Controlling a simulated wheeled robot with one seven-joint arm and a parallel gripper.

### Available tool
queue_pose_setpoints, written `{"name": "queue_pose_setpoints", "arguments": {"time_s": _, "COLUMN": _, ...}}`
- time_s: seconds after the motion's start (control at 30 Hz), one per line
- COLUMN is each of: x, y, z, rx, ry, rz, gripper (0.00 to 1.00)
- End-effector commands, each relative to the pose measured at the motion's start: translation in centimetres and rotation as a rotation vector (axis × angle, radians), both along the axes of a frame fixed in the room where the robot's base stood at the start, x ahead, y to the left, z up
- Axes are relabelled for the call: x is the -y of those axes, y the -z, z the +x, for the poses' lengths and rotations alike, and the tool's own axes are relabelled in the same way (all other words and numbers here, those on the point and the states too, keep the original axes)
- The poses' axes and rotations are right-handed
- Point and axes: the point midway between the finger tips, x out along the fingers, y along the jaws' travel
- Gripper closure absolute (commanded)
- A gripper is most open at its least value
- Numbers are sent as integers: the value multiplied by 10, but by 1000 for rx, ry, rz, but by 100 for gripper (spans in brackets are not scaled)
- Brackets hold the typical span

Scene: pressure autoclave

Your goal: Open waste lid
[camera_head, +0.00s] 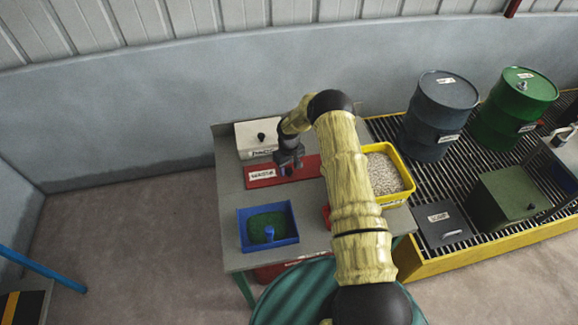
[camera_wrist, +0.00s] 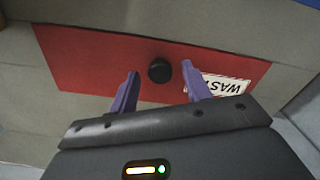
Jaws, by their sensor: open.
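The waste lid is a flat red panel (camera_wrist: 85,60) with a white label reading WASTE and a round black knob (camera_wrist: 159,71). In the head view the red lid (camera_head: 262,181) lies on the grey table, partly hidden by my gripper and arm. My gripper (camera_head: 287,168) is over the lid, pointing down. In the wrist view my gripper (camera_wrist: 160,84) is open, with one purple finger on each side of the knob in the picture. The fingers look empty. I cannot tell whether the tips are level with the knob or still above it.
A white labelled box (camera_head: 256,138) stands behind the lid. A blue tray (camera_head: 268,242) with green granules is in front, and a yellow bin (camera_head: 404,176) of pale pellets is to the right. Drums (camera_head: 434,115) stand on a grate farther right. My arm hides part of the table (camera_head: 231,258).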

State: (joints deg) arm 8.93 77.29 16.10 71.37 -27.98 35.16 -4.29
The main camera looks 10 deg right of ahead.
Motion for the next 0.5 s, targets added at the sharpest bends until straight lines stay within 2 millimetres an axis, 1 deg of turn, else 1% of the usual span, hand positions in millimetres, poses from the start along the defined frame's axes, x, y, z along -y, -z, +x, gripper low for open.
{"name": "queue_pose_setpoints", "arguments": {"time_s": 0.1, "x": 0, "y": 4, "z": 0, "rx": 0, "ry": 0, "rz": -1, "gripper": 52}}
{"name": "queue_pose_setpoints", "arguments": {"time_s": 0.3, "x": 0, "y": 4, "z": 0, "rx": 1, "ry": 0, "rz": -1, "gripper": 52}}
{"name": "queue_pose_setpoints", "arguments": {"time_s": 0.33, "x": 0, "y": 4, "z": 0, "rx": 0, "ry": 0, "rz": -1, "gripper": 54}}
{"name": "queue_pose_setpoints", "arguments": {"time_s": 0.4, "x": 0, "y": 4, "z": 0, "rx": 0, "ry": 0, "rz": -1, "gripper": 67}}
{"name": "queue_pose_setpoints", "arguments": {"time_s": 0.47, "x": 0, "y": 4, "z": 0, "rx": 0, "ry": 0, "rz": -1, "gripper": 79}}
{"name": "queue_pose_setpoints", "arguments": {"time_s": 0.5, "x": 0, "y": 4, "z": 0, "rx": 0, "ry": 0, "rz": -1, "gripper": 87}}
